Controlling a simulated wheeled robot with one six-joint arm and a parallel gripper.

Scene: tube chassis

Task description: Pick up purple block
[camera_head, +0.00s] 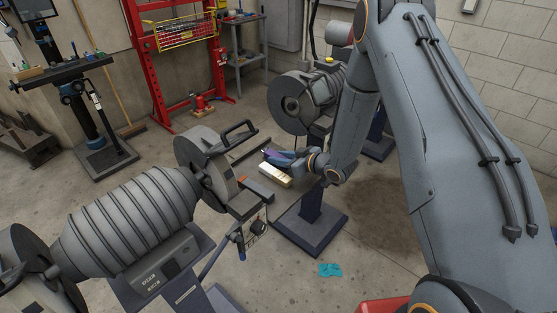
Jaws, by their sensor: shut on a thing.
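My gripper (280,160) is at the end of my arm near the middle of the picture, over the machine between the two grey motor-like bodies. It is small in the picture and seen from the side. It is shut on the purple block (270,154), of which only a small bluish-purple part shows between the fingers. The rest of the block is hidden by the gripper. I cannot tell how far the block is above the surface below it.
A pale wooden block (275,175) lies just below my gripper. A ribbed grey machine (130,220) with a handle stands at left, another grey machine (300,100) behind. A teal cloth (330,270) lies on the floor. A red press frame (150,60) stands at the back.

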